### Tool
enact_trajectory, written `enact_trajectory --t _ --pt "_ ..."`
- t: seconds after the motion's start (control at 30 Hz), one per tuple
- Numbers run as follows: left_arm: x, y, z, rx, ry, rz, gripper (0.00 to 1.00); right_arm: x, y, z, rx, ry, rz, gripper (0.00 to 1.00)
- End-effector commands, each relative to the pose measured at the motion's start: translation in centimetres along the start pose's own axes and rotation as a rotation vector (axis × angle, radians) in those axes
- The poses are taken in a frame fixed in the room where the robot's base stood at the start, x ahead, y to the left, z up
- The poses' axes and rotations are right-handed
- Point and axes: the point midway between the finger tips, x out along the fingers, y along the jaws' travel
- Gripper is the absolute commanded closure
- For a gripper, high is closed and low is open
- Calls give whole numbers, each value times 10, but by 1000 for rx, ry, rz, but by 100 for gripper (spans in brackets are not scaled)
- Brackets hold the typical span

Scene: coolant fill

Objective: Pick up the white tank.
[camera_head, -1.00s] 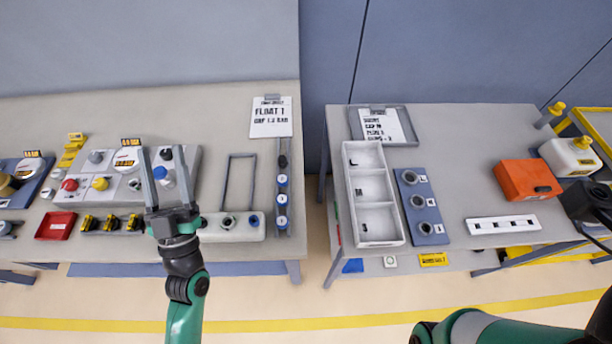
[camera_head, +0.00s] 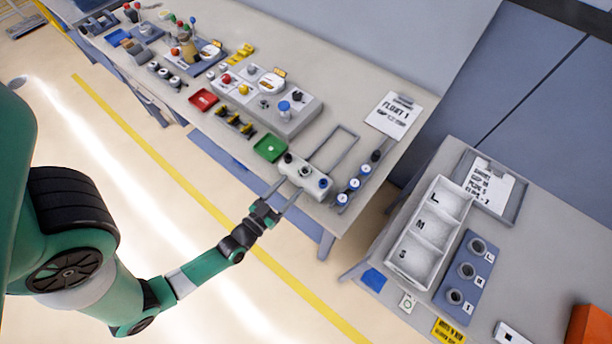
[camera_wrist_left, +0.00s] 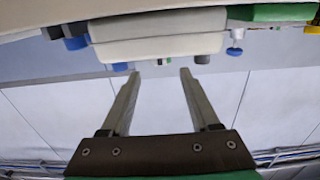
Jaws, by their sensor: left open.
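A white, block-like body (camera_head: 303,178) with a dark fitting and a blue one sits at the front edge of the left bench; I take it for the white tank. In the left wrist view a white body (camera_wrist_left: 160,40) spans the top middle, beyond my fingertips. My left gripper (camera_head: 284,192) is open at the bench's front edge, its fingers pointing at the white body. In the wrist view the open left gripper (camera_wrist_left: 160,73) has nothing between its fingers. Whether a fingertip touches the body is unclear. My right gripper is out of view.
A green tray (camera_head: 270,148) lies just left of the white body. A grey frame (camera_head: 334,148) and a rack with blue-topped pieces (camera_head: 354,184) lie to its right. A grey panel with knobs (camera_head: 287,118) is behind. A gap separates the right bench with its white divided tray (camera_head: 424,238).

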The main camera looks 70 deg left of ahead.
Motion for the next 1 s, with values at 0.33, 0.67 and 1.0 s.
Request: enact_trajectory --t 0.33,0.67,1.0 --pt "32 0 0 -1 0 0 38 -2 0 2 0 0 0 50" --pt "79 3 3 -1 2 0 38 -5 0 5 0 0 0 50" --pt "82 3 2 -1 0 1 54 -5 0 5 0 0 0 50"
